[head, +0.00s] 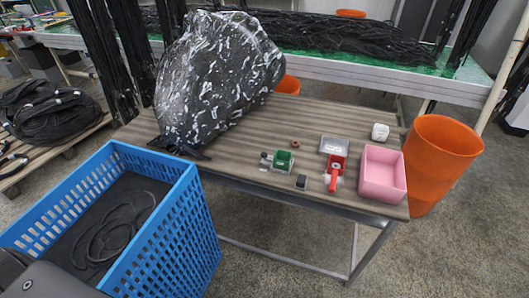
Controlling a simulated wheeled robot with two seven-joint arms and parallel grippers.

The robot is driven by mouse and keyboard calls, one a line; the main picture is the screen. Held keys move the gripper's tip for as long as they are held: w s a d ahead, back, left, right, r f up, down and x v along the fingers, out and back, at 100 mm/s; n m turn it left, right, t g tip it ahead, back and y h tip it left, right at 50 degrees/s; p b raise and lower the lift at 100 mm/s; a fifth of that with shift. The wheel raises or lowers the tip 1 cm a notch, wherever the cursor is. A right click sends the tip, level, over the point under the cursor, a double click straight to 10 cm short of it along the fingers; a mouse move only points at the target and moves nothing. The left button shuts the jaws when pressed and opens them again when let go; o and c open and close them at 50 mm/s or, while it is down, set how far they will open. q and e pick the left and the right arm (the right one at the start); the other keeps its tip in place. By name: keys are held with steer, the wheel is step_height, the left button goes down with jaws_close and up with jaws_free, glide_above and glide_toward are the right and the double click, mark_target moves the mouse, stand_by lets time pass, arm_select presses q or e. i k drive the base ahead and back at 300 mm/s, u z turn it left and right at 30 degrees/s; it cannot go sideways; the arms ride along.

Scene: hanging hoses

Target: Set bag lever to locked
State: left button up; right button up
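A large black bag with white flecks and a glossy, see-through look (215,80) stands on the left part of the striped table (240,178). A small red device with a red handle (334,174) sits on the table right of centre, touching or just in front of a grey metal box (334,145). The handle points toward the near table edge. It may be the lever, but I see no readable locked mark.
A pink bin (383,174), a white item (380,132), a small green box (283,159) and a dark block (301,182) are on the table. A blue crate (200,215) stands at front left. An orange bucket (435,160) stands at the right.

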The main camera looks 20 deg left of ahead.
mark_target(263, 154)
steer(key=k, duration=0.55)
steer(key=u, duration=0.65)
steer(key=i, duration=0.95)
steer(key=z, duration=0.05)
